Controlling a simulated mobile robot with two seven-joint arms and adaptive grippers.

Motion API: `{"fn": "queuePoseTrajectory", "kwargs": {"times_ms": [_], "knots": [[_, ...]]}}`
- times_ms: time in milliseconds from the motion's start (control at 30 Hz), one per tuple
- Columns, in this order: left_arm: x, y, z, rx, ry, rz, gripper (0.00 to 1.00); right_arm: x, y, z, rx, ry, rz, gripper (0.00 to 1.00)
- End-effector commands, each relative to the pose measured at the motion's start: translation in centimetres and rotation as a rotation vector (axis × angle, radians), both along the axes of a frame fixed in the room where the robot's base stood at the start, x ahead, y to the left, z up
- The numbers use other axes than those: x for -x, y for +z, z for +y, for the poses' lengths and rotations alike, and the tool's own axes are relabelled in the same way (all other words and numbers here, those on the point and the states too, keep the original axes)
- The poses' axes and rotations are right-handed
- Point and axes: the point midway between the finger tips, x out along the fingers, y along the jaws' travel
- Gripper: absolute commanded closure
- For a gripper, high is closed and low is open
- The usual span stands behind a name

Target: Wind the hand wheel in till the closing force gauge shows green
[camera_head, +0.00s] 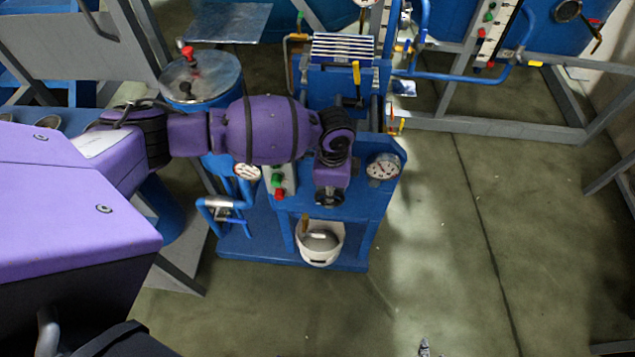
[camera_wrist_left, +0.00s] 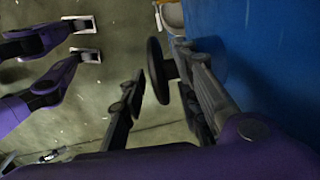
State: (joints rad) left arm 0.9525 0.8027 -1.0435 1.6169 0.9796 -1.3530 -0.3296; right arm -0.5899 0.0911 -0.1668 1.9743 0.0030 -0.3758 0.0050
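The blue machine (camera_head: 345,228) stands in the middle of the head view. A round white-faced gauge (camera_head: 383,167) sits on its right side, with a needle too small to read. My left gripper (camera_head: 330,197) is at the machine's front and mostly hidden by my wrist. The hand wheel shows in the left wrist view as a dark disc (camera_wrist_left: 158,72) seen nearly edge-on, beside the blue panel. The fingers of my left gripper (camera_wrist_left: 163,92) are apart, one on each side of the disc. I cannot tell whether they touch it.
A second gauge (camera_head: 247,172) and a panel with red and green buttons (camera_head: 279,183) are left of my wrist. A white pot (camera_head: 320,243) sits low on the machine's front. A blue drum (camera_head: 201,78) stands behind my arm. The floor to the right is clear.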

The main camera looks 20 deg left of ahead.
Motion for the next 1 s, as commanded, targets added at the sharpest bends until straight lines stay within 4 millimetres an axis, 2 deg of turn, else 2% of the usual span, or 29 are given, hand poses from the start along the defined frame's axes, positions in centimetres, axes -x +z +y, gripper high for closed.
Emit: {"fn": "queuePoseTrajectory", "kwargs": {"times_ms": [133, 300, 367, 567, 767, 1000], "knots": [[-0.12, 0.15, -0.05, 0.0, -0.001, -0.002, 0.72, -0.14, 0.05, 0.12, -0.003, -0.003, -0.002, 0.7], [-0.12, 0.16, -0.04, 0.0, -0.001, -0.002, 0.94, -0.15, -0.02, 0.44, -0.01, -0.008, -0.001, 0.7], [-0.12, 0.16, -0.04, 0.0, -0.001, -0.002, 1.0, -0.14, -0.06, 0.58, -0.012, -0.009, -0.001, 0.7], [-0.16, 0.19, -0.15, -0.009, -0.001, 0.001, 1.0, -0.21, -0.01, 0.81, -0.016, -0.007, -0.001, 0.7], [-0.3, 0.24, -0.46, -0.111, -0.001, 0.029, 1.0, -0.63, 0.61, 0.88, -0.017, -0.004, -0.009, 0.7], [-0.14, 0.02, -0.4, -0.136, 0.0, 0.039, 1.0, -0.26, 0.31, 0.61, -0.01, 0.006, 0.0, 0.7]]}}
